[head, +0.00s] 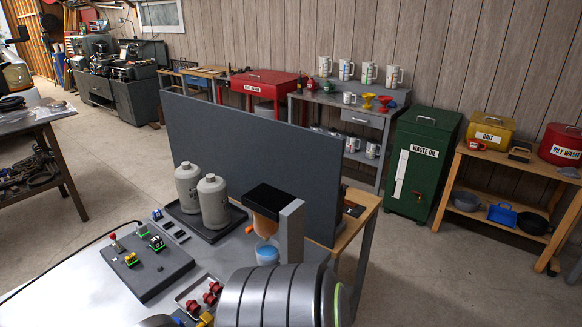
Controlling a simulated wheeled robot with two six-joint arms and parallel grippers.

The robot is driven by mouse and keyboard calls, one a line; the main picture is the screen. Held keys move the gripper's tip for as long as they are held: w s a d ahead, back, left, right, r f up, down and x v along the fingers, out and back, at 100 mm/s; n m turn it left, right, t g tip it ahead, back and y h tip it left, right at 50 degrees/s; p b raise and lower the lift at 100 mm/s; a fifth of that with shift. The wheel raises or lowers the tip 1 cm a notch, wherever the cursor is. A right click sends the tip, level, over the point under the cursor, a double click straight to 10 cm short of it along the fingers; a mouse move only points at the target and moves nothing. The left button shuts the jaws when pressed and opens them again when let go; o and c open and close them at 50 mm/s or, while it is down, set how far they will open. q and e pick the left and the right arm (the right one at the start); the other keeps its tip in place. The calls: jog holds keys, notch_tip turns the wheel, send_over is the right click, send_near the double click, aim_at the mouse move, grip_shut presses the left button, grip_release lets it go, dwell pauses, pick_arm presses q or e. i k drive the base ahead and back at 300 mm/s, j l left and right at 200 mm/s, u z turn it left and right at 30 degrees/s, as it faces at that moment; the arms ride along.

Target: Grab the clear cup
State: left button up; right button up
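No gripper fingers show in the head view.
Two grey bottles (213,201) stand on a black tray left of the dispenser. A dark upright panel (255,150) closes off the bench's back. A control board (137,265) and a tray of red knobs (193,300) lie on the bench (52,300).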

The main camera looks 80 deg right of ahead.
aim_at(267, 253)
jog(key=z, duration=1.85)
